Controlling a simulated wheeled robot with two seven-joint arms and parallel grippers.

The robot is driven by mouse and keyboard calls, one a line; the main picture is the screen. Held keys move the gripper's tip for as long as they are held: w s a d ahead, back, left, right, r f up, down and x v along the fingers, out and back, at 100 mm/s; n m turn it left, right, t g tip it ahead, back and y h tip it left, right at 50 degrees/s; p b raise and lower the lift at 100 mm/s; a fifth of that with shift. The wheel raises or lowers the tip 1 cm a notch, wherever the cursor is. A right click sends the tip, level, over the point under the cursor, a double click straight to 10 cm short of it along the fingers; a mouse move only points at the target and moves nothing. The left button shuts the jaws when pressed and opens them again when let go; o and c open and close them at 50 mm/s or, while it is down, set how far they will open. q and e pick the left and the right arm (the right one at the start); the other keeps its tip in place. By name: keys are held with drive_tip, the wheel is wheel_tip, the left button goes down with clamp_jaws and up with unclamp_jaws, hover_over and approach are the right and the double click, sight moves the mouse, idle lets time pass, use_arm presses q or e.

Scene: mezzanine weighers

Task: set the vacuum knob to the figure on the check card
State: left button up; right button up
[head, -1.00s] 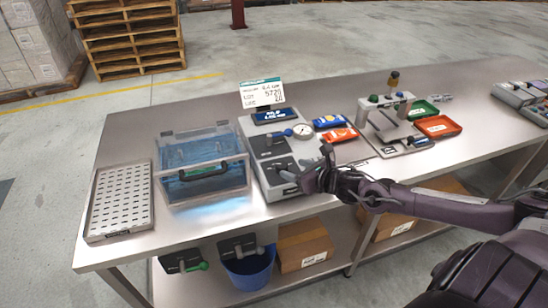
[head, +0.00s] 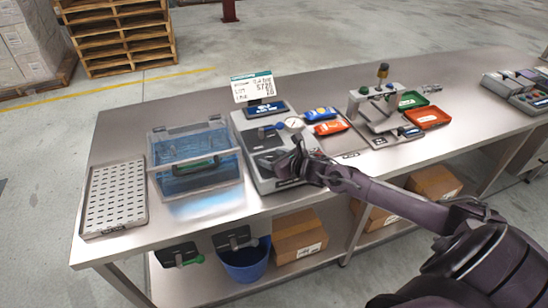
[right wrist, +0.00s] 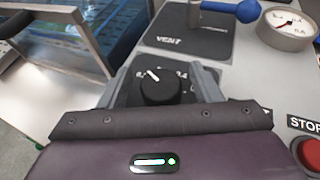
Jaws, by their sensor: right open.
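The check card (head: 253,87) stands on the back of the grey vacuum unit (head: 243,124) in the head view. Its small print is hard to read; the top line seems to end in a bar figure. The black vacuum knob (right wrist: 159,90) shows in the right wrist view, its white pointer tilted up and left, with part of the scale hidden. My right gripper (right wrist: 163,84) is open, its fingers on either side of the knob; I cannot tell whether they touch it. In the head view my right gripper (head: 291,158) covers the knob. My left gripper is not in view.
A blue-handled vent lever (right wrist: 230,10) and a gauge (right wrist: 288,28) lie beyond the knob. A red stop button (right wrist: 309,153) is at the right. A clear water tank (head: 196,160) stands left of the unit, a perforated tray (head: 115,198) further left.

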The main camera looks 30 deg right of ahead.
drive_tip(key=c, duration=1)
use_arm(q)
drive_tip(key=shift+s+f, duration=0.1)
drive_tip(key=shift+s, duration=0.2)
